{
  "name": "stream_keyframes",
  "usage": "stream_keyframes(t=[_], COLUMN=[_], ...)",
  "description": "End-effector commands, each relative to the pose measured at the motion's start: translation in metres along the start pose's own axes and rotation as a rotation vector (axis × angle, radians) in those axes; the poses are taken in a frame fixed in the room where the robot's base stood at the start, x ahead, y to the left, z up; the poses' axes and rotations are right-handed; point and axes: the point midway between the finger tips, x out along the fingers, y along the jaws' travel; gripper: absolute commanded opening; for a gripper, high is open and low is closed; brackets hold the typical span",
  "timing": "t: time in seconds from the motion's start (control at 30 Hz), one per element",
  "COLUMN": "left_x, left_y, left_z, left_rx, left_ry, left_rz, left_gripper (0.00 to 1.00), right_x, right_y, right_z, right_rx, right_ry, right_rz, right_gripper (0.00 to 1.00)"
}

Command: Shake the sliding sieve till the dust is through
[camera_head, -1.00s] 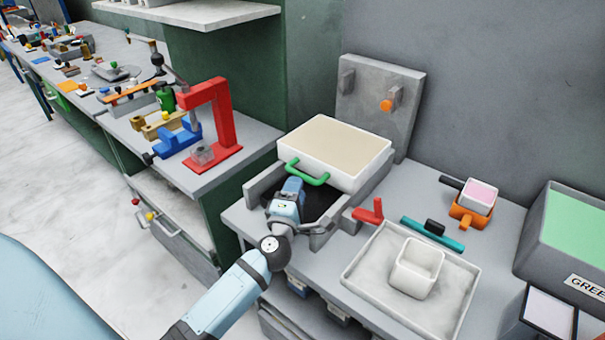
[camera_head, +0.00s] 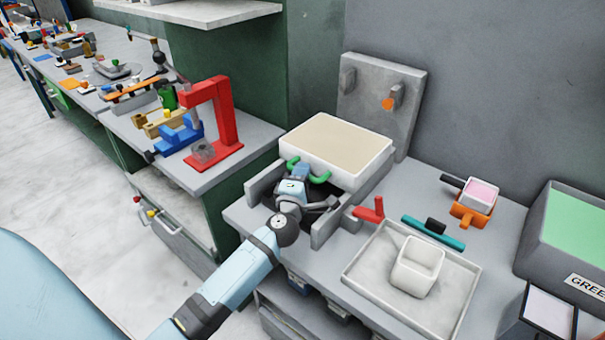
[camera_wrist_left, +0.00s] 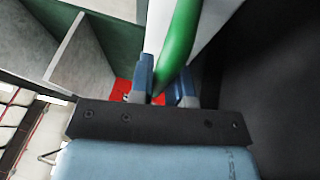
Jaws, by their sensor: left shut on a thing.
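The sieve is a white-rimmed tray (camera_head: 333,149) with a beige surface, set in a grey frame (camera_head: 265,185) on the bench. It has a green handle (camera_head: 319,178) on its front side. My left gripper (camera_head: 301,168) is at that handle. In the left wrist view the fingers (camera_wrist_left: 163,88) are closed around the green handle (camera_wrist_left: 181,42), with the white tray wall (camera_wrist_left: 222,12) beyond it. A dark area shows under the arm inside the frame; any dust there is hidden. My right gripper is not in view.
A red lever (camera_head: 369,210) stands right of the frame. A grey tray (camera_head: 360,283) with a white cup (camera_head: 418,267) sits in front right. A teal bar (camera_head: 433,232) and an orange holder (camera_head: 468,217) lie behind it. A red press (camera_head: 224,120) stands on the left bench.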

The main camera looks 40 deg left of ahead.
Motion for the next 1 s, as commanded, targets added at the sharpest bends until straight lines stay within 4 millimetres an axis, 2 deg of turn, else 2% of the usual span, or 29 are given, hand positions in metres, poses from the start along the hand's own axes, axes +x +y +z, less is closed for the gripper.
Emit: stream_keyframes(t=[0.17, 0.4, 0.5, 0.87, 0.9, 1.0], left_x=[-0.012, -0.056, -0.068, -0.074, -0.074, -0.074], left_y=[0.003, 0.012, 0.014, 0.015, 0.015, 0.015], left_z=[-0.004, -0.023, -0.028, -0.03, -0.03, -0.03], left_rx=[0.001, 0.002, 0.001, 0.0, 0.0, 0.0], left_ry=[0.0, -0.001, -0.001, -0.001, -0.001, -0.001], left_rz=[-0.003, -0.005, -0.003, -0.001, -0.001, -0.001], left_gripper=[0.0, 0.0, 0.0, 0.0, 0.19, 0.41], right_x=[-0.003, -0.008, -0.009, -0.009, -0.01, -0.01], right_y=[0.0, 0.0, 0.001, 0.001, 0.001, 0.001], right_z=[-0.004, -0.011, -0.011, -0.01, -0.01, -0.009], right_rx=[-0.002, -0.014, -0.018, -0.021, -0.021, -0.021], right_ry=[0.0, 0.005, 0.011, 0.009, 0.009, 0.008], right_rz=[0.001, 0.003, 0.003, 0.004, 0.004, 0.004], right_gripper=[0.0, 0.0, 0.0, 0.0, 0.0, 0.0])
